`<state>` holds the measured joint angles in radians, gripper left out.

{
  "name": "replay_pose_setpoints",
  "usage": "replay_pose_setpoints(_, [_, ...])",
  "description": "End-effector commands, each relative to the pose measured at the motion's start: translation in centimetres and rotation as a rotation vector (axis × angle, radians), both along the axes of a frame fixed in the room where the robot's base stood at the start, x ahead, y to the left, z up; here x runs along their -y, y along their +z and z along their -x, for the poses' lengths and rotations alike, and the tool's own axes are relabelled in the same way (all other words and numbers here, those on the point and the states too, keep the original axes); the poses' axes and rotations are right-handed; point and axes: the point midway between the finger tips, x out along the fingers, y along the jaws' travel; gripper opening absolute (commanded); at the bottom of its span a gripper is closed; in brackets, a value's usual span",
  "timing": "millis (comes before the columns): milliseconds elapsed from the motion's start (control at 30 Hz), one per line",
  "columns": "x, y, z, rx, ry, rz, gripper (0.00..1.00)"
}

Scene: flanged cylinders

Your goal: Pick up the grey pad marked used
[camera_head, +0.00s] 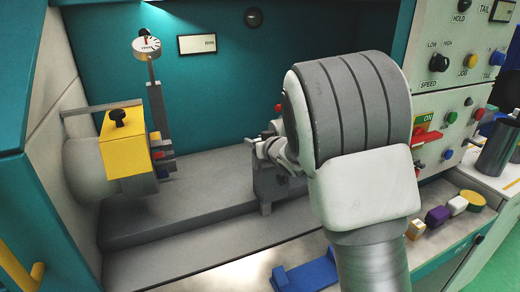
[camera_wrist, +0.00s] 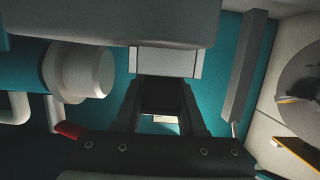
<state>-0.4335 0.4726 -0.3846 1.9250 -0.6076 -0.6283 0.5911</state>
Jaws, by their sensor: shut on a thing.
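My gripper (camera_wrist: 162,82) shows in the wrist view as two dark fingers rising from a dark mount. It is shut on a pale grey block (camera_wrist: 166,62) at the fingertips, which looks like the grey pad. No mark can be read on it from here. A large dark grey shape (camera_wrist: 120,22) lies just above the block, and I cannot tell whether they touch. In the head view my arm's thick wrist hides the gripper and whatever it holds.
A yellow block (camera_head: 122,140) sits on the spindle side at left, with a dial gauge (camera_head: 146,45) above. A tailstock (camera_head: 272,180) stands close beside my wrist. Small coloured pieces, including a purple one (camera_head: 437,216), lie on the front ledge. A blue piece (camera_head: 306,277) lies at the front.

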Motion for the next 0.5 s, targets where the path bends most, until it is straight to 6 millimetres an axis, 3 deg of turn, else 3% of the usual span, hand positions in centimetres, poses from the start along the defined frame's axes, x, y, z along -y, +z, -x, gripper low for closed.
replay_pose_setpoints(100, [0.01, -0.01, 0.01, 0.0, 0.0, 0.0, 0.0])
replay_pose_setpoints(500, [0.03, 0.42, -0.01, 0.001, 0.0, -0.001, 0.0])
